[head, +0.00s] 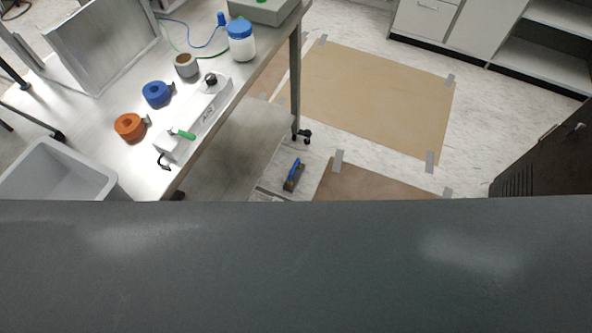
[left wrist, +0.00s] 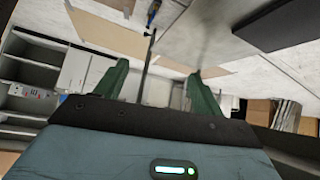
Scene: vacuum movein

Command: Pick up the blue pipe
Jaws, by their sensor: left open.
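I see no object that is clearly a blue pipe. A thin blue line with a blue end piece (head: 221,19) runs across the far part of the white table (head: 105,113); I cannot tell whether it is a pipe or a cable. A blue-handled tool (head: 293,176) lies low beside the table leg, and a small dark-blue thing shows at the top of the left wrist view (left wrist: 153,13). My left gripper (left wrist: 157,76) shows there with two green fingers spread apart and nothing between them. Neither gripper shows in the head view.
A taped brown sheet (head: 370,95) covers the floor. White cabinets (head: 465,32) stand behind.

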